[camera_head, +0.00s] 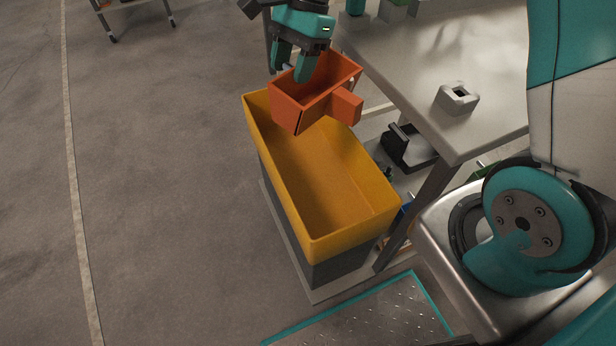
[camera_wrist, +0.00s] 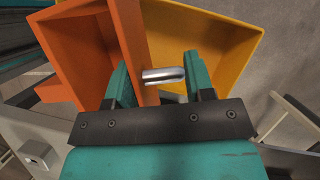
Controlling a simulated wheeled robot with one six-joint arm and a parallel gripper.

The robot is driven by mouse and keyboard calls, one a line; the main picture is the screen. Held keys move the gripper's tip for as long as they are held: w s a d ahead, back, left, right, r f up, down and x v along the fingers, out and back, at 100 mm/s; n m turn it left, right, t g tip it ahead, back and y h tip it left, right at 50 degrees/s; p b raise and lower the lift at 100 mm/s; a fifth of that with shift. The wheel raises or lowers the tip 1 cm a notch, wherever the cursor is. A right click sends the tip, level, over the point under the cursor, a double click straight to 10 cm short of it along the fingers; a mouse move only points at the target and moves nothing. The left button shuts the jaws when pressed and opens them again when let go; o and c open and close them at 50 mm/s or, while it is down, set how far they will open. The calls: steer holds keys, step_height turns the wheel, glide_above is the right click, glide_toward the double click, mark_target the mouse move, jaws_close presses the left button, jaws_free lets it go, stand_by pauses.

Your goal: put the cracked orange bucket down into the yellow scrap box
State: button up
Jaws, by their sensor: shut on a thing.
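The orange bucket (camera_head: 307,101) is held by my gripper (camera_head: 298,66) above the far end of the yellow scrap box (camera_head: 350,240). It is an open-topped box shape with a block sticking out at its right side and a dark line along one near edge. In the wrist view my gripper (camera_wrist: 157,78) has one finger inside the bucket (camera_wrist: 85,45) and one outside, with the bucket's wall and a metal pin between them. The yellow box (camera_wrist: 218,45) shows behind and below the bucket. It is open, and its visible inside is empty. The head view partly hides the fingertips.
A grey table (camera_head: 430,60) stands right of the box, with a small grey block with a square hole (camera_head: 457,98) on it. A black bin (camera_head: 408,147) sits under the table. A cart (camera_head: 130,12) stands far left. The floor left of the box is clear.

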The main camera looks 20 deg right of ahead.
step_height(320, 180, down, 2)
steer(key=shift+w+b, duration=0.1)
steer(key=shift+b, duration=0.4)
step_height(320, 180, down, 19)
steer(key=b, duration=0.5)
steer(key=shift+f, duration=0.2)
steer(key=shift+f, duration=0.5)
steer(key=o, duration=1.2)
steer(key=shift+o, duration=0.2)
